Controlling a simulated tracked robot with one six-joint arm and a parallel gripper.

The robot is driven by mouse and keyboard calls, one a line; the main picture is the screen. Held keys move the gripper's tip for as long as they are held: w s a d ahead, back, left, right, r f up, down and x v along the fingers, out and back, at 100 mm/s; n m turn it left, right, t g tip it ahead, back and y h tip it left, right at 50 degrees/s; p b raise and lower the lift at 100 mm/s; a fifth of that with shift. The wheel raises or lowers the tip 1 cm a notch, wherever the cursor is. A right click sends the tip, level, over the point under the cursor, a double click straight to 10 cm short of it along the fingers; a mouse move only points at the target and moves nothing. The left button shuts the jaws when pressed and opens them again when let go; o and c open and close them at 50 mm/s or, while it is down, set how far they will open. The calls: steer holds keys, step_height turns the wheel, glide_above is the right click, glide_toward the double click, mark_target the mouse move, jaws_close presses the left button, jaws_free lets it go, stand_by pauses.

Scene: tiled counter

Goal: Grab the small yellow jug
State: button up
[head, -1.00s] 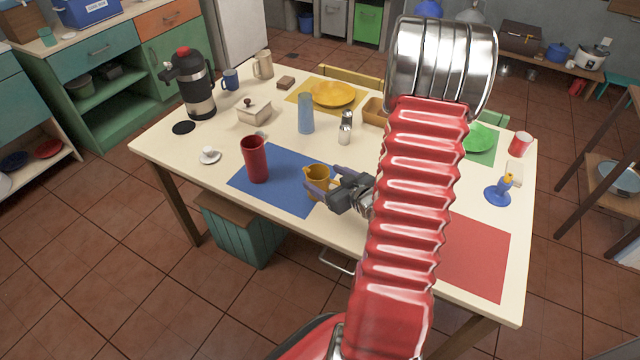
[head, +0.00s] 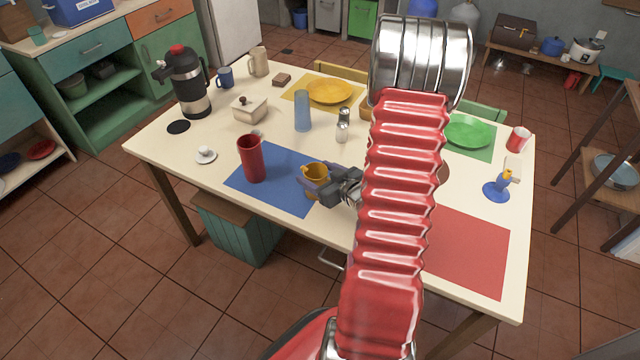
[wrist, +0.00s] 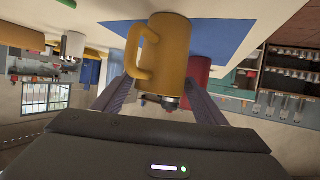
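The small yellow jug (head: 314,172) stands on the blue placemat (head: 262,183), near the front edge of the table. My gripper (head: 312,188) reaches in from the right, low over the table, with its fingers around the jug. In the wrist view, which looks upside down, the jug (wrist: 170,55) sits between the two spread fingers, its handle on the left side. The fingers lie close along both sides of the jug, but no firm grip shows. My arm hides part of the table.
A tall red cup (head: 251,158) stands left of the jug on the blue mat. A blue glass (head: 302,111) and shakers (head: 343,127) stand behind. A red placemat (head: 468,253) lies bare at right.

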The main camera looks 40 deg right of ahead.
steer(key=c, duration=0.9)
steer(key=shift+r, duration=0.1)
step_height(320, 180, up, 10)
stand_by(0.6)
stand_by(0.5)
